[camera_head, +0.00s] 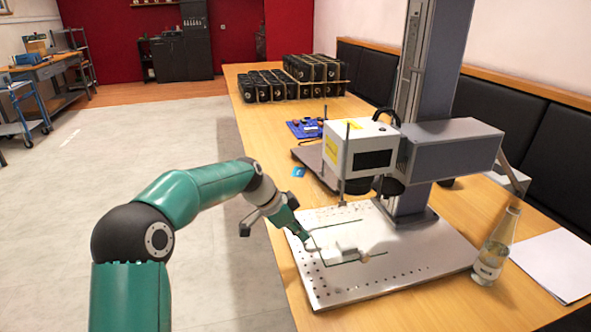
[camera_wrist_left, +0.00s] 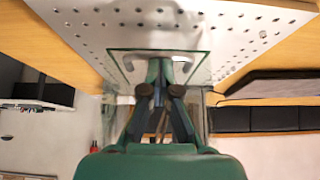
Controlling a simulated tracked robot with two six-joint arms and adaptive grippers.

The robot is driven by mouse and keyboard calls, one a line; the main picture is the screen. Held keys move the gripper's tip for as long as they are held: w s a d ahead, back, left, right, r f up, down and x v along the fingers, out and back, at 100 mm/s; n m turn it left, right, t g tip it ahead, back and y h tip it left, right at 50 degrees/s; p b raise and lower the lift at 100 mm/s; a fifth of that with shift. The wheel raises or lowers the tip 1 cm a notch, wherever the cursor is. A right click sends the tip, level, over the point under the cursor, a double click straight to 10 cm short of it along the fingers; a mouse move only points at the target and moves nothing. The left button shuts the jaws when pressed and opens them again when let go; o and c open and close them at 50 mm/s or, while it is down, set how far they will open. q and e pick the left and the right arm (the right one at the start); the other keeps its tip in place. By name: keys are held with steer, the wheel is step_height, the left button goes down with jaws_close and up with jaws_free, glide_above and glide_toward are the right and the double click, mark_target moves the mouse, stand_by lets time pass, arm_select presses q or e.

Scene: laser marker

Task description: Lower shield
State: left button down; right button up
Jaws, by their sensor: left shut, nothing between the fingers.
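The laser marker has a white head (camera_head: 345,158) and a grey body on a tall column above a perforated metal plate (camera_head: 330,295). A clear panel with thin dark green edges, which looks like the shield, shows over the plate (camera_head: 355,260); its exact tilt is hard to tell. In the left wrist view the clear panel (camera_wrist_left: 200,72) is in front of the fingers, with a pale handle-like piece across it. My left gripper (camera_head: 306,238) is shut and empty at the panel's left side; its fingertips (camera_wrist_left: 160,66) are close to the pale piece, contact unclear. My right gripper is out of view.
A glass bottle (camera_head: 495,248) stands at the plate's right corner, with white paper (camera_head: 556,262) beside it. Black boxed items (camera_head: 290,80) and a blue item (camera_head: 305,128) are farther back on the wooden table. The floor left of the table is clear.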

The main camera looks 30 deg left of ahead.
arm_select(q)
steer(key=shift+s+f, duration=0.1)
steer(key=shift+f, duration=0.2)
